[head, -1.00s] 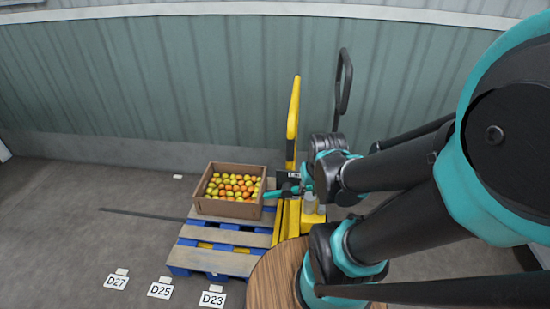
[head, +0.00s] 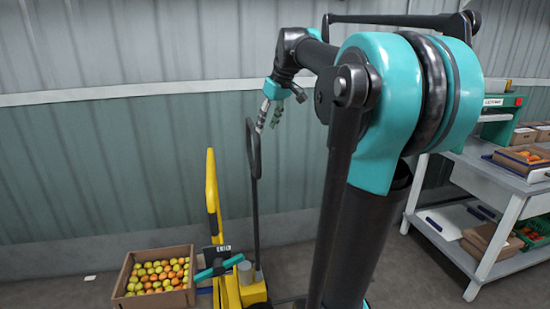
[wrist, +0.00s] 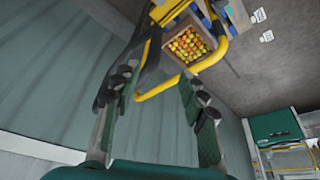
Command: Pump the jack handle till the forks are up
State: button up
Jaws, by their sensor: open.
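The pump jack's yellow body (head: 232,290) stands near the wall with its yellow upright frame (head: 212,195). Its black looped handle (head: 252,150) stands nearly upright. My gripper (head: 268,120) is open, pointing down beside the top of the loop; in the head view a fingertip appears to overlap it, but contact cannot be told. In the wrist view my gripper's spread fingers (wrist: 155,88) show the yellow frame (wrist: 160,93) beyond them, with a dark shape at the left finger, perhaps the handle. The forks are not visible.
A grey shelved bench (head: 510,180) with boxes stands at the right. The corrugated wall (head: 110,150) is close behind.

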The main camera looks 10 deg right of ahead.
aim_at(258, 156)
jog(key=x, duration=1.5)
jog(key=shift+w+d+f, duration=0.2)
jog(key=shift+w+d, duration=0.05)
jog(key=shift+w, duration=0.25)
grip_shut()
